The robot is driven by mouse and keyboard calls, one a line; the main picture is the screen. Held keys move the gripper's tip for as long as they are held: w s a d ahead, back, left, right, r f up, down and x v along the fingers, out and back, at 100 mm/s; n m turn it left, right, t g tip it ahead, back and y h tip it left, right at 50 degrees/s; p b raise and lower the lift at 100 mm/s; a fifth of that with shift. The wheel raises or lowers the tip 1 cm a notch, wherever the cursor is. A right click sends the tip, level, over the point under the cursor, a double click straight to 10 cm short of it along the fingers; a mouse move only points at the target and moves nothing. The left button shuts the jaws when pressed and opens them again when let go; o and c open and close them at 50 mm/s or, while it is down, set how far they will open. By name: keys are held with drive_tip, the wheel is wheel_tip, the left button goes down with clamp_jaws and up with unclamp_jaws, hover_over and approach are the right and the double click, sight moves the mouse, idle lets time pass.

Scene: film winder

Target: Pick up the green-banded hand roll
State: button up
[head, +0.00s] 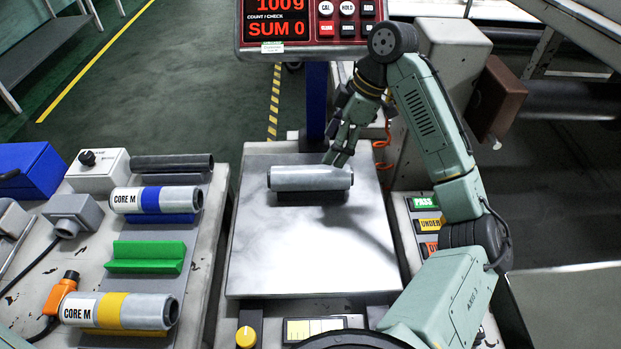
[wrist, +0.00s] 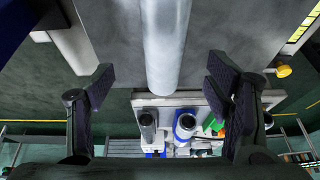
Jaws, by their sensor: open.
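A grey roll (head: 310,178) lies crosswise on a dark cradle (head: 312,197) on the scale's pale plate (head: 300,250). No green band shows on it; my fingers hide part of its right end. My gripper (head: 340,158) is at that end, from behind and above. In the wrist view the roll (wrist: 166,45) runs between the two open fingers of my gripper (wrist: 160,85), with clear gaps on both sides. I cannot tell in the head view whether the fingers touch it. A green cradle (head: 146,257) on the left bench is empty.
The left bench holds a blue-banded roll (head: 155,199), a yellow-banded roll (head: 120,310), a dark tube (head: 171,163) and an orange-ended tool (head: 62,292). A red display (head: 310,25) reading SUM 0 stands behind the scale. The plate's front is clear.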

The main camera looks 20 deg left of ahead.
sight(317, 169)
drive_tip(key=x, duration=0.4)
drive_tip(key=shift+a+f, duration=0.15)
drive_tip(key=shift+f, duration=0.05)
drive_tip(key=shift+s+x, duration=0.2)
drive_tip(key=shift+x, duration=1.1)
drive_tip(key=shift+s+x, duration=0.2)
drive_tip(key=shift+x, duration=1.1)
drive_tip(key=shift+c, duration=0.4)
drive_tip(key=c, duration=1.4)
drive_tip(key=shift+r, duration=0.15)
drive_tip(key=shift+c, duration=0.2)
